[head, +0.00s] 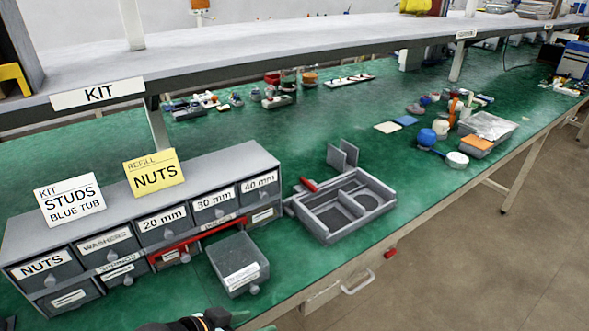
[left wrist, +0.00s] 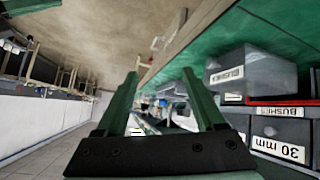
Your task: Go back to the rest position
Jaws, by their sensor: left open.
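My left gripper (left wrist: 160,75) is open in the left wrist view, its two green fingers spread with nothing held between them. It is beside the drawer cabinet (head: 150,192), apart from it. A grey drawer (head: 238,262) sticks out at the cabinet's front right in the head view; the drawer also shows in the left wrist view (left wrist: 255,72), right of the fingers. A dark piece at the bottom edge of the head view is only partly visible. My right gripper is in neither view.
A grey divided tray (head: 345,205) stands on the green bench right of the cabinet. A clear-covered tray (head: 488,128) and loose parts lie farther right. A shelf (head: 250,55) runs above the bench. Open floor (head: 520,235) lies in front.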

